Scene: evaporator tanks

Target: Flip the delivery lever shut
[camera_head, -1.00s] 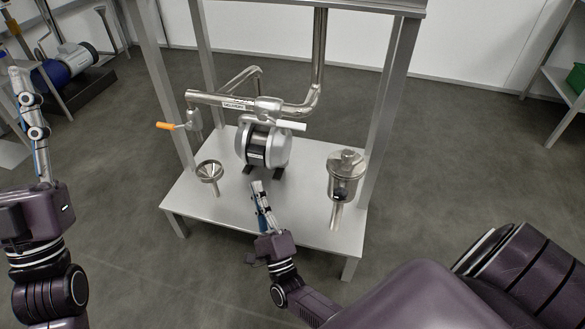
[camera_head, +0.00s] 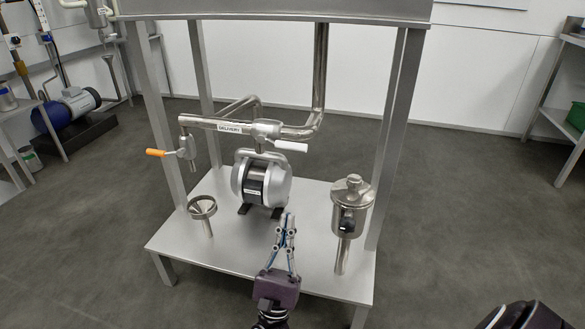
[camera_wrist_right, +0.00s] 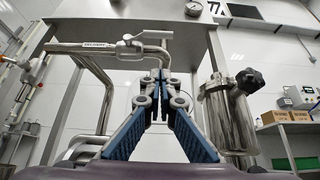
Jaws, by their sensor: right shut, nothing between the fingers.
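The delivery lever (camera_head: 291,146) has a white handle and sticks out to the right from a valve on the steel pipe, beside the DELIVERY label (camera_head: 229,128). The handle lies nearly in line with that stretch of pipe. In the right wrist view the lever (camera_wrist_right: 158,35) shows above the fingertips, pointing right. My right gripper (camera_head: 287,220) is shut and empty, in front of the pump (camera_head: 262,180) and below the lever, apart from it. It also shows in the right wrist view (camera_wrist_right: 160,77). My left gripper is out of view.
An orange-handled valve (camera_head: 156,153) sits at the pipe's left end. A steel funnel (camera_head: 202,208) stands front left on the bench (camera_head: 185,246), and a lidded canister (camera_head: 350,205) stands right. Frame posts flank the pipe.

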